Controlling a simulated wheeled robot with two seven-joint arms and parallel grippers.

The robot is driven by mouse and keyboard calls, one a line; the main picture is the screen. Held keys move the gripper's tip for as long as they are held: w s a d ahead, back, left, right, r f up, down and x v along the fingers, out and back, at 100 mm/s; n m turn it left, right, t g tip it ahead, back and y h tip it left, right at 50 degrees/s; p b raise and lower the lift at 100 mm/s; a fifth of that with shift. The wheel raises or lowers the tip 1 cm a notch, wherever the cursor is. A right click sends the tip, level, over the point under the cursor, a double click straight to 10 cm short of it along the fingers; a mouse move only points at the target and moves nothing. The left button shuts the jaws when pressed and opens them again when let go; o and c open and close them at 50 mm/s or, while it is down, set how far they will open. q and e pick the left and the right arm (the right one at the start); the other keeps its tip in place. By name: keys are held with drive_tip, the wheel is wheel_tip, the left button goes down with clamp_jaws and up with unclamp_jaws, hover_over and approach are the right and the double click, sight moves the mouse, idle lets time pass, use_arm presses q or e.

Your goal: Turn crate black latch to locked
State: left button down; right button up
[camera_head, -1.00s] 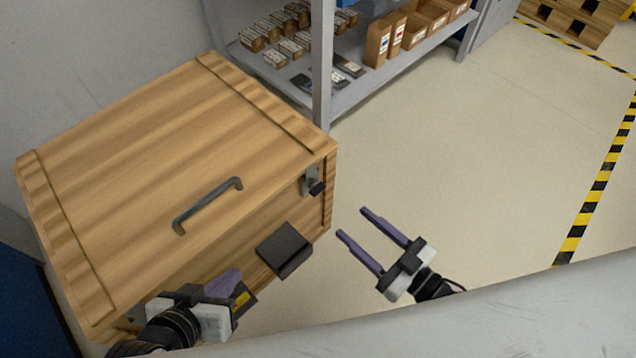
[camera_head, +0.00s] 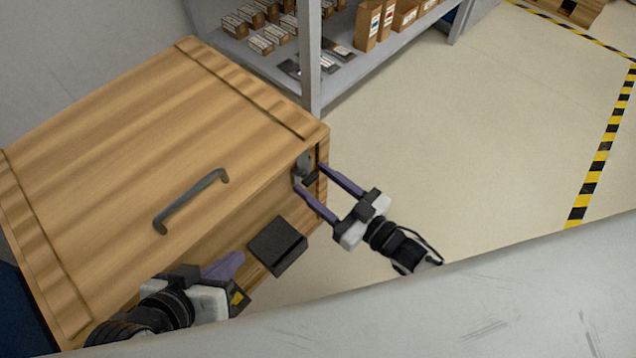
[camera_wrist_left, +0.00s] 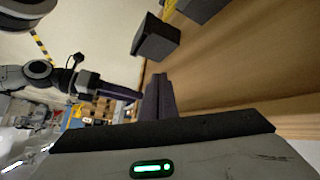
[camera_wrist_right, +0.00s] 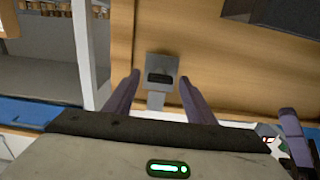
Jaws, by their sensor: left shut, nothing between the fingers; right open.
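The wooden crate (camera_head: 120,130) stands at the left, lid down. Its latch (camera_head: 303,167) is on the front face near the right corner. In the right wrist view the latch (camera_wrist_right: 160,68) is a grey metal plate with a black part (camera_wrist_right: 159,79) lying crosswise and a grey tab below. My right gripper (camera_head: 309,177) is open, with one finger on each side of the latch; whether they touch it I cannot tell. My left gripper (camera_head: 240,257) is shut and empty in front of the crate's lower front. Its closed fingers show in the left wrist view (camera_wrist_left: 158,80).
A grey handle (camera_head: 190,203) lies on the lid. A dark block (camera_head: 277,247) sits at the crate's front, between my grippers. A metal shelf (camera_head: 310,60) with boxes stands close behind the crate's right corner. The floor (camera_head: 460,140) to the right is clear.

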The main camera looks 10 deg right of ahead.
drive_tip(key=c, duration=1)
drive_tip(key=shift+c, duration=0.2)
